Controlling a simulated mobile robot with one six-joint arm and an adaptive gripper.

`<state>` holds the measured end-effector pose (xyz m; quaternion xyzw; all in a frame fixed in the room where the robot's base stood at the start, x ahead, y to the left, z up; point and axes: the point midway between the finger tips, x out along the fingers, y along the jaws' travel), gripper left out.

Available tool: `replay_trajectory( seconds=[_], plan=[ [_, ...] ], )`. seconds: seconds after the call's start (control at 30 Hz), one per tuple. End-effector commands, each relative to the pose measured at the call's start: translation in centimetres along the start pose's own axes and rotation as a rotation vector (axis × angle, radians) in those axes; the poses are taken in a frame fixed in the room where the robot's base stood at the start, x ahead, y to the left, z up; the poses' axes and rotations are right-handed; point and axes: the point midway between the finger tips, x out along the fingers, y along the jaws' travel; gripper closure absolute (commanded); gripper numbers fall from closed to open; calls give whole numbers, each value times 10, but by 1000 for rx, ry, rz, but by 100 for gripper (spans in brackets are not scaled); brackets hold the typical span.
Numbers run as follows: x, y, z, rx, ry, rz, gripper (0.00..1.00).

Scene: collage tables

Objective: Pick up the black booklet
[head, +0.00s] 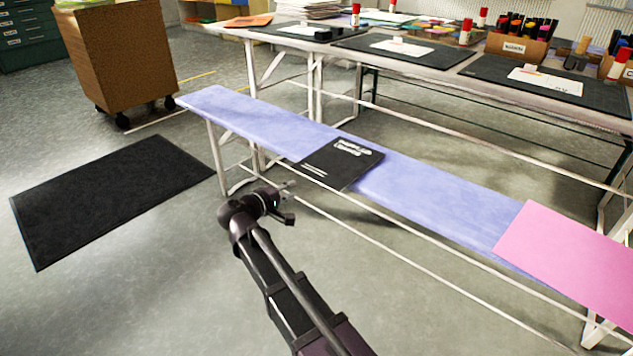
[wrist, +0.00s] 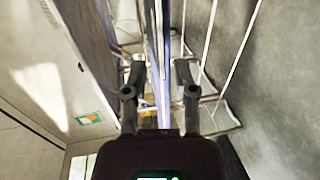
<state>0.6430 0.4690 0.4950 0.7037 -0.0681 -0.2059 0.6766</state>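The black booklet (head: 341,163) lies flat on a narrow blue-violet bench (head: 430,195), with white lettering on its cover. Its near corner sticks out past the bench's front edge. My gripper (head: 288,189) is in front of the bench, to the left of and below the booklet in the head view, apart from it. In the wrist view my gripper (wrist: 159,72) shows two spread fingers with nothing held between them. The bench shows there nearly edge-on as a thin bluish strip (wrist: 160,95). I cannot clearly make out the booklet in that view.
A pink sheet (head: 570,255) covers the bench's right end. Behind stands a long table (head: 440,62) with dark mats, papers, glue sticks and marker boxes. White rails run below the bench. A black floor mat (head: 110,195) and a brown cabinet (head: 120,50) are at left.

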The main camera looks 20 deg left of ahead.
Motion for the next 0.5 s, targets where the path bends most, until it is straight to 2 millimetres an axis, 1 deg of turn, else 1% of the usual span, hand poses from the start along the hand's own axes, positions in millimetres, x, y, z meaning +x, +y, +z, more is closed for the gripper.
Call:
replay_trajectory(
  seconds=[0.27,0.5],
  plan=[
    [7,-1,0,0,-1,-1,64],
    [26,-1,0,0,-1,-1,64]
  ],
)
